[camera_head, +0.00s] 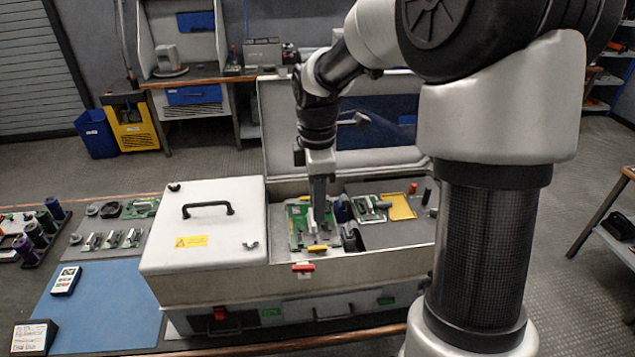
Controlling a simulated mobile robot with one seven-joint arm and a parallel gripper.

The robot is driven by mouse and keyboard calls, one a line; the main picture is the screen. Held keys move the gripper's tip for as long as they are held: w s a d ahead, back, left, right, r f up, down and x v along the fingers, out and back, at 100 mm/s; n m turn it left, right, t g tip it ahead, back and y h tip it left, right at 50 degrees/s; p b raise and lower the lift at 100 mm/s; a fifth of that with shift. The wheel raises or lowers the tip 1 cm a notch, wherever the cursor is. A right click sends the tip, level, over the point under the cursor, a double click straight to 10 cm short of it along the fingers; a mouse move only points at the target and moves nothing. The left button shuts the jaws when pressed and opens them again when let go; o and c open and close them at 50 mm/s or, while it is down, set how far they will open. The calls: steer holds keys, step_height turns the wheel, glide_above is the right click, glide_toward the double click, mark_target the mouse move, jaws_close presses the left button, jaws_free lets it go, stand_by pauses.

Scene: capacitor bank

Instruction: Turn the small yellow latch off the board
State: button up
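The small yellow latch (317,249) lies at the front edge of the green board (296,222), inside the open right part of the grey case. My gripper (319,215) points straight down over the board, a little behind the latch and apart from it in the picture. Its fingers are small and seen edge-on, so I cannot tell if they are open or shut. They hide part of the board and the parts on it.
The case's left lid (205,222) is shut, with a black handle. Its rear lid (378,120) stands open behind my gripper. Dark cylinders stand right of the board, beside a second board with a yellow plate (401,206). A red catch (303,267) sits on the front wall.

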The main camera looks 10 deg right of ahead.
step_height(320, 180, up, 5)
steer(key=shift+f, duration=0.1)
stand_by(0.4)
